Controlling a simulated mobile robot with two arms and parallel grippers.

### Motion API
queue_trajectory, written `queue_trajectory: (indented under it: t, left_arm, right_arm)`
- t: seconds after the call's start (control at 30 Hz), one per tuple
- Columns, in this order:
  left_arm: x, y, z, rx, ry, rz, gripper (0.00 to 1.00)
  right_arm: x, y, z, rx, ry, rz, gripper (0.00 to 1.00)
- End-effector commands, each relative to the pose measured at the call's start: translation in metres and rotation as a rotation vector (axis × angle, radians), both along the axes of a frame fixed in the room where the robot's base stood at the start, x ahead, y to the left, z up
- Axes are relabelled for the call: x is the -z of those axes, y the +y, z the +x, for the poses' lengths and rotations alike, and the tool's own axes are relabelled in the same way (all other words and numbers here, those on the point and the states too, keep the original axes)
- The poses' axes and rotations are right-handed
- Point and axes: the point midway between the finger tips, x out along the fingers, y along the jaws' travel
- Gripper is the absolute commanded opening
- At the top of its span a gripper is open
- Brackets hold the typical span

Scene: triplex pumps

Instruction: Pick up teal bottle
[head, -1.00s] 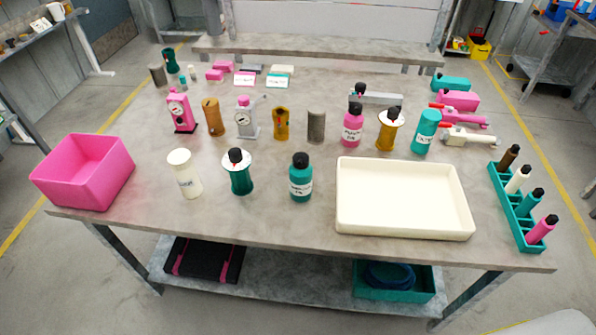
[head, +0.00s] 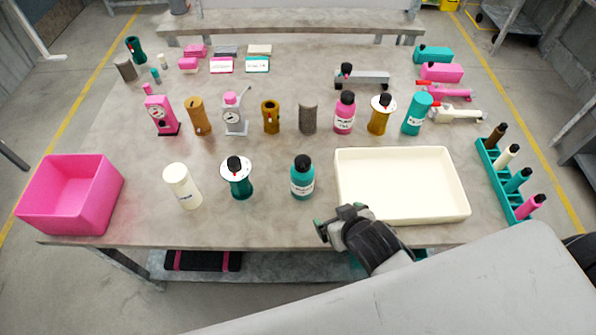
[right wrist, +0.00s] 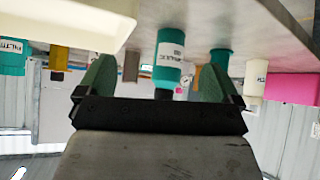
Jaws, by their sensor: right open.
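The teal bottle (head: 302,178) has a black cap and a white label and stands upright near the table's front edge, left of the cream tray. In the right wrist view the teal bottle (right wrist: 169,58) appears upside down, beyond and between the fingers. My right gripper (head: 328,229) is at the table's front edge, in front of the bottle and slightly right of it. It is open and empty, with its two green fingers (right wrist: 157,75) spread apart. My left gripper is in neither current view.
The cream tray (head: 402,215) lies close on the right. A dark green pump part (head: 237,182) and a white cylinder (head: 182,186) stand left of the bottle. A pink bin (head: 95,200) is at far left. Several parts stand in a row behind.

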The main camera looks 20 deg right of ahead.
Motion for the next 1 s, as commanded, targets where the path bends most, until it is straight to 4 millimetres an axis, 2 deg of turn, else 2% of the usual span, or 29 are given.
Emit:
queue_trajectory:
  t: [0.1, 0.23, 0.33, 0.6, 0.87, 1.0]
  left_arm:
    - [-0.004, -0.001, 0.001, 0.0, -0.001, -0.001, 0.94]
    - [-0.007, -0.003, 0.001, -0.001, -0.001, -0.003, 0.94]
    - [-0.008, -0.004, 0.001, -0.002, -0.001, -0.005, 0.94]
    - [-0.014, -0.004, 0.002, -0.001, -0.003, -0.006, 0.94]
    - [-0.018, -0.003, 0.003, 0.0, -0.005, -0.004, 0.94]
    - [-0.027, -0.002, 0.004, 0.0, -0.005, -0.003, 0.94]
  right_arm:
    - [-0.027, 0.009, 0.028, -0.024, -0.174, 0.037, 0.95]
    - [-0.05, 0.02, 0.047, -0.06, -0.319, 0.085, 0.95]
    - [-0.06, 0.026, 0.055, -0.08, -0.379, 0.109, 0.95]
    - [-0.049, 0.033, 0.092, -0.083, -0.394, 0.116, 0.95]
    - [-0.041, 0.036, 0.111, -0.082, -0.392, 0.115, 0.95]
    - [-0.037, 0.038, 0.128, -0.083, -0.391, 0.114, 0.95]
